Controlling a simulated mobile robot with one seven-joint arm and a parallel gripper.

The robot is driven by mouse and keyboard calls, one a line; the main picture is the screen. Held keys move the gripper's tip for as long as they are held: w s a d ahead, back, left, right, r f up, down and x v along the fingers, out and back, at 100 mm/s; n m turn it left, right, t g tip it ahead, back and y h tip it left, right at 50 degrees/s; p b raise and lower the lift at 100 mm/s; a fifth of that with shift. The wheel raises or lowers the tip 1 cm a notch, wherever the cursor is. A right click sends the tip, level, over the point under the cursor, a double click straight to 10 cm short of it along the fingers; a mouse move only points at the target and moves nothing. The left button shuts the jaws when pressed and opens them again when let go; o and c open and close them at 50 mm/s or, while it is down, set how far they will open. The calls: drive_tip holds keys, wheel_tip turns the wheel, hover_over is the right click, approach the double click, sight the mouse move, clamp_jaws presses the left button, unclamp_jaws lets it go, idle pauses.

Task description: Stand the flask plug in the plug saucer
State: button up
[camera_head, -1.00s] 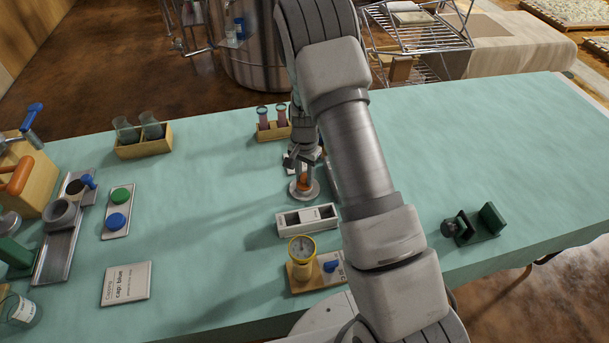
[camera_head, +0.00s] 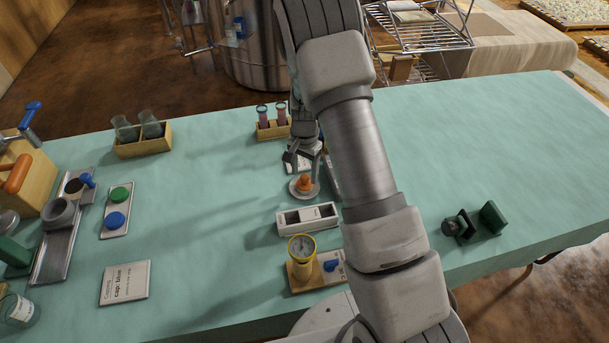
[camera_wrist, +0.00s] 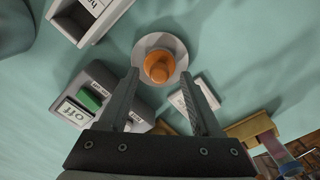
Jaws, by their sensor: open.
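The orange flask plug (camera_head: 304,184) stands upright in the round grey plug saucer (camera_head: 293,190) on the table, under and in front of my gripper (camera_head: 304,160). In the wrist view the plug (camera_wrist: 160,66) sits near the middle of the pale saucer (camera_wrist: 143,43), seen from above. My gripper (camera_wrist: 165,82) is open, with its two fingers apart and nothing between them. The fingers are clear of the plug in the head view. My arm hides part of the table to the right of the saucer.
A white slotted box (camera_head: 308,218) and a gauge on a wooden base (camera_head: 302,262) stand nearer than the saucer. A rack with reddish tubes (camera_head: 272,128) stands behind. A switch box with a green button (camera_wrist: 90,98) is close beside the gripper.

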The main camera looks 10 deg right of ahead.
wheel_tip(320, 180, up, 15)
drive_tip(key=shift+r+p, duration=0.15)
drive_tip(key=shift+p, duration=0.3)
wheel_tip(320, 180, up, 8)
drive_tip(key=n+t, duration=0.1)
drive_tip(key=n, duration=0.1)
hover_over(305, 176)
drive_tip(key=s, duration=0.4)
drive_tip(key=s+r+n+t, duration=0.3)
drive_tip(key=s+r+n, duration=0.1)
drive_tip(key=s+r, duration=0.8)
drive_tip(key=s+n+t, duration=0.1)
drive_tip(key=s+n, duration=0.2)
drive_tip(key=s, duration=0.8)
drive_tip(key=shift+t, duration=0.3)
drive_tip(key=shift+c, duration=0.7)
